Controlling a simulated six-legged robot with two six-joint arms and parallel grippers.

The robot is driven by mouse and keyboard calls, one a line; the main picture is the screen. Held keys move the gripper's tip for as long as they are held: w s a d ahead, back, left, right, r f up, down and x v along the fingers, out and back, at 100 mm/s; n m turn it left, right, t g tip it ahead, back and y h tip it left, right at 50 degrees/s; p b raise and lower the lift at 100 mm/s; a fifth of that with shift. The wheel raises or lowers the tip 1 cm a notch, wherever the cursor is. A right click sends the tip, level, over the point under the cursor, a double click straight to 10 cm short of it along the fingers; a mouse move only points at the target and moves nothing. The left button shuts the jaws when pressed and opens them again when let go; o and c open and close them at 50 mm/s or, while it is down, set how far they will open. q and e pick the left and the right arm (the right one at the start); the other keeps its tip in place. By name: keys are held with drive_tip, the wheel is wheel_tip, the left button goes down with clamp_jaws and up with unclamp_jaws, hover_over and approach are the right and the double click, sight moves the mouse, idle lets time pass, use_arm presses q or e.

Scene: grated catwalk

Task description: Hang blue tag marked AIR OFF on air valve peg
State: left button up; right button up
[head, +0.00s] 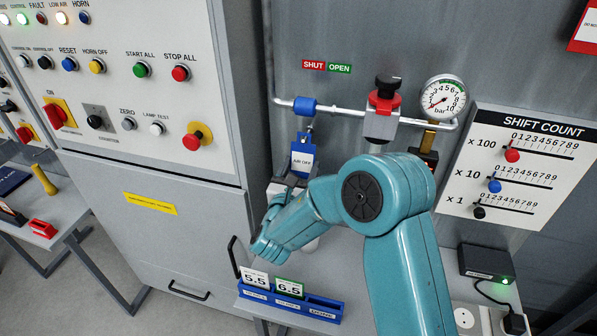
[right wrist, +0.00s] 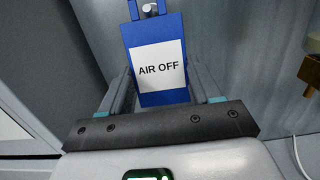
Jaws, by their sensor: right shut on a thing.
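The blue tag (head: 302,146) has a white label reading AIR OFF. It stands upright just below the blue air valve (head: 305,106) on the pipe. My right gripper (head: 291,181) is shut on the lower part of the tag. The right wrist view shows the tag (right wrist: 155,98) between the two fingers (right wrist: 162,92). A small grey metal peg (head: 309,127) shows between the valve and the tag's top edge. It is at the tag's top in the right wrist view (right wrist: 150,8). I cannot tell whether the tag's hole is around it. My left gripper is not in view.
A blue rack (head: 290,303) with cards stands on the bench below. A control cabinet (head: 150,175) stands on the left.

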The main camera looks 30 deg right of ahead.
drive_tip(key=shift+w+d, duration=0.4)
drive_tip(key=shift+d, duration=0.05)
drive_tip(key=shift+w+d+f+b, duration=0.25)
drive_tip(key=shift+d+f+b, duration=0.2)
drive_tip(key=shift+b, duration=0.25)
drive_tip(key=shift+w+b, duration=0.1)
drive_tip(key=shift+b, duration=0.25)
drive_tip(key=o, duration=0.9)
drive_tip(key=shift+o, duration=0.2)
drive_tip(key=shift+a+f, duration=0.1)
drive_tip(key=b+v, duration=0.4)
drive_tip(key=v, duration=1.2)
